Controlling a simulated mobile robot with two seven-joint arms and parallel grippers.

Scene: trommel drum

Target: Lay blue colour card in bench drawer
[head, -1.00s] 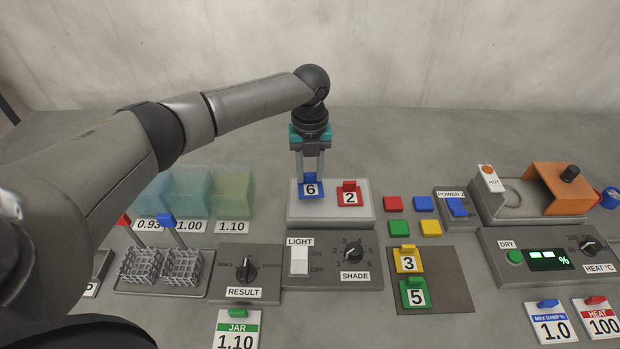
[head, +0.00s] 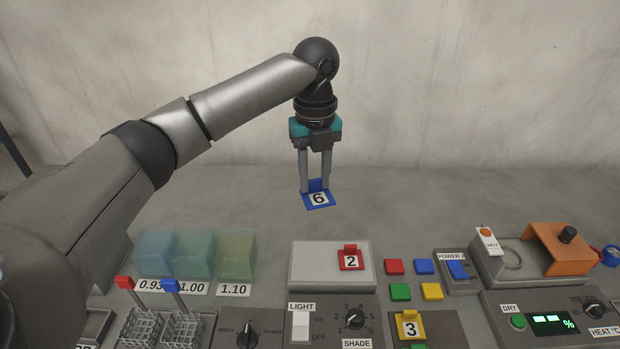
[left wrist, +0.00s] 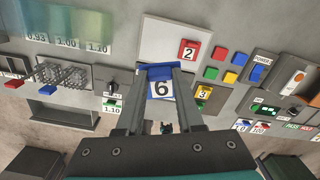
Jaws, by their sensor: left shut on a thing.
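The blue colour card (head: 317,198), marked 6, is held by its upright tab in my left gripper (head: 316,184). The gripper is shut on it, and the card hangs in the air above the bench, roughly level. In the left wrist view the blue card (left wrist: 161,88) sits between the fingertips. The grey light box (head: 316,266) shows below and nearer, with its left part bare and the red card 2 (head: 350,261) on its right.
Several coloured blocks (head: 395,267) lie right of the light box. The yellow card 3 (head: 410,328) lies on a dark mat. Tinted jars (head: 195,254) and wire baskets (head: 183,330) stand left, a dryer with an orange cover (head: 562,247) right. The bench behind is clear.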

